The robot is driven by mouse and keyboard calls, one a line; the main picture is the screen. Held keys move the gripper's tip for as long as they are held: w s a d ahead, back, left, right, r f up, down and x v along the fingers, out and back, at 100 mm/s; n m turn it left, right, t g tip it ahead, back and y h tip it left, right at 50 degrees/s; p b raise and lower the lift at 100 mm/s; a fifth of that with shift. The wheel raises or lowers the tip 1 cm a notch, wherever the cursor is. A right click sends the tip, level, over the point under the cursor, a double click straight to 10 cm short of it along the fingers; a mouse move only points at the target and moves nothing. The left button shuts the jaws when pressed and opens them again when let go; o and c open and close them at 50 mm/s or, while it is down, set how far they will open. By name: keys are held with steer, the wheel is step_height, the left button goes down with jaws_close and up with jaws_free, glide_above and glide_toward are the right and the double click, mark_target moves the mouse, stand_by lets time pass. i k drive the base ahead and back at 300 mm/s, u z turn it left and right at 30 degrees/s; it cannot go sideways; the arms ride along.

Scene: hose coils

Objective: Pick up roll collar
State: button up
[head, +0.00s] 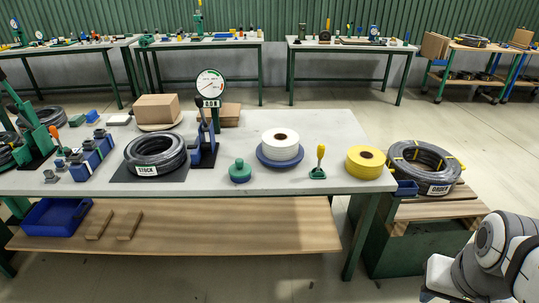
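No thing in the head view is plainly marked as the roll collar. A white roll (280,141) sits upright on the grey table, with a blue round collar-like base (265,160) around its foot. A small green and blue round piece (240,171) stands left of and in front of the white roll. Part of my arm shows at the lower right, off the table's right end; my gripper is not in view.
The grey table (320,124) also holds a STOCK hose coil (155,152), a dial gauge (208,86), a yellow-handled tool (318,162) and a cardboard box (156,107). An ORDER hose coil (424,168) lies on a stand to the right. Floor is open behind the table.

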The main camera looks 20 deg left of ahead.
mark_target(240, 170)
steer(key=z, duration=0.15)
steer(key=k, duration=0.25)
steer(key=u, duration=2)
steer(key=i, duration=1.5)
steer(key=u, duration=0.05)
